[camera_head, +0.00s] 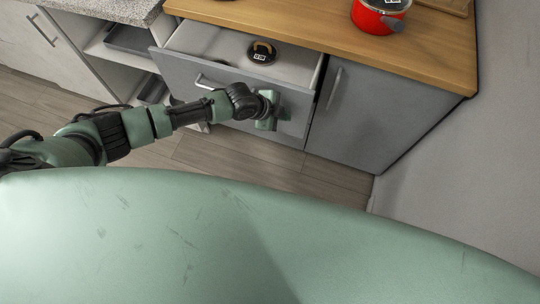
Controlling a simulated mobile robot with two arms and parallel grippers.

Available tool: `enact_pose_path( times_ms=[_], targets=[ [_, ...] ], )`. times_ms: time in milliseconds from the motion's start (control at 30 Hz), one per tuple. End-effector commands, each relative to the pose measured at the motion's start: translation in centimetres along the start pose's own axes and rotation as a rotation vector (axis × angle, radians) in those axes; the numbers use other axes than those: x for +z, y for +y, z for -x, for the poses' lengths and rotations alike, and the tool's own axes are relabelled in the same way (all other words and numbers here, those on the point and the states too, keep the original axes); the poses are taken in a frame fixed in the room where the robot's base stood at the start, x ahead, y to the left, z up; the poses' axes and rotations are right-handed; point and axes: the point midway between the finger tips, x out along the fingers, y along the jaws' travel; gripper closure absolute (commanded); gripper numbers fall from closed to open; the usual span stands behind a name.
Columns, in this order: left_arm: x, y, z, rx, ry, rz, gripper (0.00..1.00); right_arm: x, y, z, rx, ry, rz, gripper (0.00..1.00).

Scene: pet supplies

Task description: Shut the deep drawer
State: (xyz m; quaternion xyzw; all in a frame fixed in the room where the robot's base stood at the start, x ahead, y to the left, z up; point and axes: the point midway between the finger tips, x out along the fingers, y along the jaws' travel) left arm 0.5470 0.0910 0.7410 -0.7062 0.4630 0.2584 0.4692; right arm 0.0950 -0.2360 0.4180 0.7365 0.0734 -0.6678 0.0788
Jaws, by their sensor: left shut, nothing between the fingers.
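The deep drawer (185,73) has a grey front with a bar handle (213,85) and stands pulled out under the wooden counter. Its pale interior shows, with a small round black-and-tan item (262,52) inside. My left gripper (270,112) is shut and empty at the drawer's grey front, right of the handle. I cannot tell whether it touches the front. My right gripper is not in view.
A grey cabinet door (355,115) is right of the drawer. A red pot (380,15) stands on the wooden counter (300,25). Open shelves with dark trays (130,40) are at the left. A wall is at the right. Wooden floor (240,155) lies clear in front.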

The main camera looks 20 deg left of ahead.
Motion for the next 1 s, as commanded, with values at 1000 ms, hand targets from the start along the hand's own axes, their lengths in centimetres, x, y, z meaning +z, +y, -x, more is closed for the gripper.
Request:
enact_pose_path(
  times_ms=[1000],
  targets=[
    [0.0, -11.8, -6.4, 0.002, 0.000, 0.001, 1.00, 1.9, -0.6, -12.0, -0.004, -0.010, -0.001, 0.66]
  ],
)
